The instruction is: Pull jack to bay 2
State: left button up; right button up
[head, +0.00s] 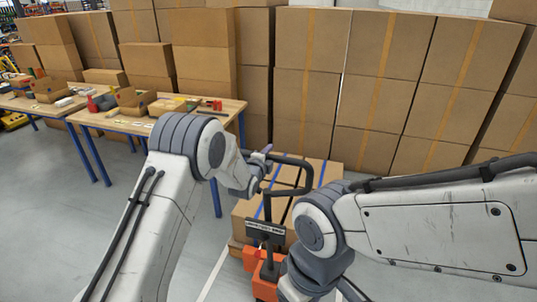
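The pallet jack shows in the head view with an orange body (265,283) low in the middle and a dark sign plate on its mast. Its black looped handle (307,172) stands above. No bay 2 marking is readable.
Tall stacks of brown cartons (390,95) form a wall across the back. Workbenches with blue legs and open boxes (135,102) stand at the left. A white floor line (213,275) runs left of the jack. Grey floor at the lower left is clear.

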pick_arm(q)
grip_shut()
dwell(1.1)
